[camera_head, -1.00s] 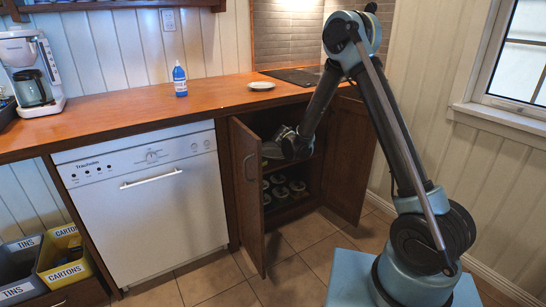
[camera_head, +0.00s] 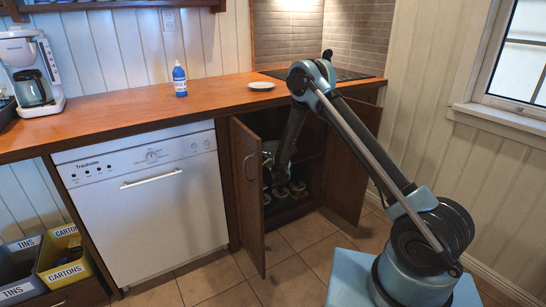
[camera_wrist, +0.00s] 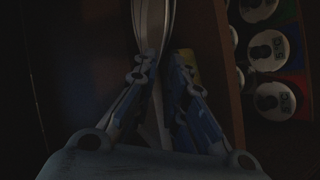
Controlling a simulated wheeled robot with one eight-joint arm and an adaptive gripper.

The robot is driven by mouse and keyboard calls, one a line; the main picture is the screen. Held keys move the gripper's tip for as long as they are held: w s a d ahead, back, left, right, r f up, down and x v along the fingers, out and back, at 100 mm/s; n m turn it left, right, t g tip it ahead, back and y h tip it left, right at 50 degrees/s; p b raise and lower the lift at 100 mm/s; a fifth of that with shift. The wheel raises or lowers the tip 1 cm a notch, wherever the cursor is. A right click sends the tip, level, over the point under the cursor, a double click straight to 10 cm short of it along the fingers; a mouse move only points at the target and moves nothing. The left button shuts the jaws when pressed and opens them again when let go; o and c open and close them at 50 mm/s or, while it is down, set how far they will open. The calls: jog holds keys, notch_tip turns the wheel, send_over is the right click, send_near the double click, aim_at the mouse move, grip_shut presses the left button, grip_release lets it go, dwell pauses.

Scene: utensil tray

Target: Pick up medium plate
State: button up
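Pale, thin, curved edges that look like plates seen edge-on (camera_wrist: 158,18) show at the top middle of the wrist view. They run down between the fingers of my gripper (camera_wrist: 168,62). The fingertips are a short way apart, with the pale edges at or between them. It is too dark to tell whether they press on a plate. In the head view my gripper (camera_head: 268,168) is inside the open lower cabinet, partly hidden by the left door. A small white plate (camera_head: 262,86) lies flat on the counter; I cannot tell which plate is the medium one.
The cabinet's left door (camera_head: 248,195) and right door (camera_head: 352,150) stand open on both sides of my arm. Several round-topped containers (camera_wrist: 268,52) stand on the right in the wrist view. A blue bottle (camera_head: 180,80) and coffee maker (camera_head: 32,75) stand on the counter.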

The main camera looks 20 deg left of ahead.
jog(key=shift+x, duration=3.55)
jog(key=shift+d+r, duration=0.1)
jog(key=shift+c, duration=0.4)
grip_shut()
jog(key=shift+r, duration=0.1)
